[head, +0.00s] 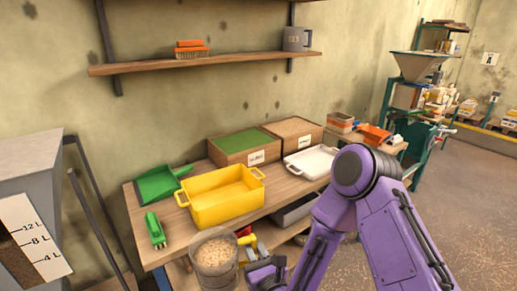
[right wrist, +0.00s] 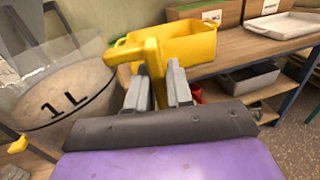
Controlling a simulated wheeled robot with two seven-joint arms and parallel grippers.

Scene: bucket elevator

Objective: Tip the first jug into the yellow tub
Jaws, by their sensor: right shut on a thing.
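The jug (head: 214,262) is clear and holds pale grain. In the right wrist view the jug (right wrist: 78,95) fills the left side, marked "1 L". My right gripper (head: 262,270) is shut on the jug's yellow handle (right wrist: 152,70). The yellow tub (head: 226,204) sits on the wooden table, just beyond the jug. The tub also shows at the top of the right wrist view (right wrist: 190,42). Its inside looks empty in the head view. My left gripper is not in view.
Two labelled boxes (head: 262,158) and a white tray (head: 311,162) stand behind and right. A grey bin (head: 295,209) is below. A grey hopper with a litre scale (head: 30,238) stands left.

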